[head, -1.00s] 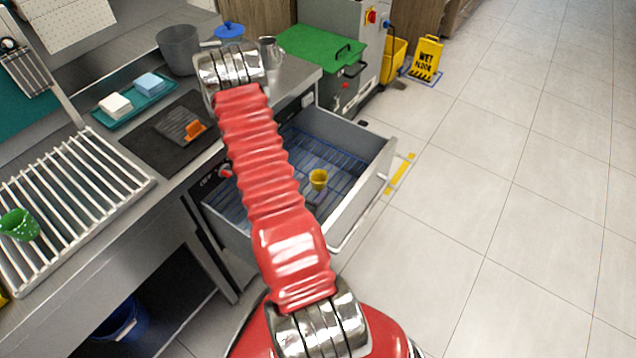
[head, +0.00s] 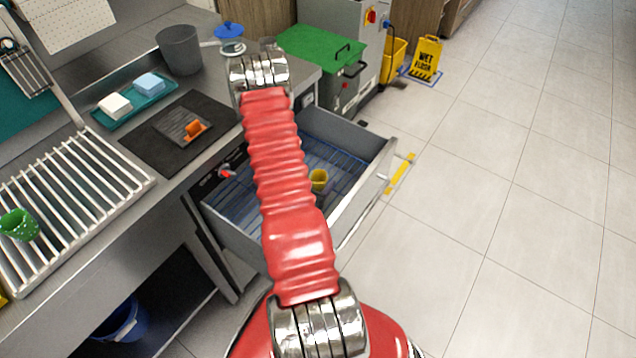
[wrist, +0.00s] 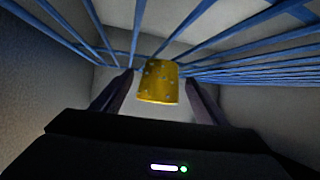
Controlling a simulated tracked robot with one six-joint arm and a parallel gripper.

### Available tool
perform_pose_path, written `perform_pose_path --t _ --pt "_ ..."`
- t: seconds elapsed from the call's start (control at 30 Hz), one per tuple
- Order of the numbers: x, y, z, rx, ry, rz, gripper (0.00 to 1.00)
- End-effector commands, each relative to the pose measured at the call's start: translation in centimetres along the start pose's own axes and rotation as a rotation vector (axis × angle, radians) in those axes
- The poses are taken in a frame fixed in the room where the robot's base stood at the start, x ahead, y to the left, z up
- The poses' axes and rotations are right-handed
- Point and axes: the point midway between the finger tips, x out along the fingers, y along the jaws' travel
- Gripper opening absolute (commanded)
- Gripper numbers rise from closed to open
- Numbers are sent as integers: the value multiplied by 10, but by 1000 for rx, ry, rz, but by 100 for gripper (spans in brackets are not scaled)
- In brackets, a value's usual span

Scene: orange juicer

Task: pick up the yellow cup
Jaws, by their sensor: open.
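The yellow cup (head: 319,177) is in the open drawer (head: 345,125), just right of my red arm in the head view. In the wrist view the yellow cup (wrist: 158,83) is speckled and shows between and slightly beyond my gripper's two dark fingers. My gripper (wrist: 159,86) is open, with one finger on each side of the cup. I cannot tell whether either finger touches it. My arm hides most of the gripper in the head view.
The drawer has a blue wire rack (head: 240,204) and grey walls close around the gripper.

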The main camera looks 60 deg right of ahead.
Motion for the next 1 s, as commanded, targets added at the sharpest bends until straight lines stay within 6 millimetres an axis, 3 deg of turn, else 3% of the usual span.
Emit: perform_pose_path --t 0.13,0.67,1.0 --pt "9 0 0 0 0 0 67" --pt "9 0 0 -1 0 -1 66" --pt "9 0 0 -1 0 -1 42"
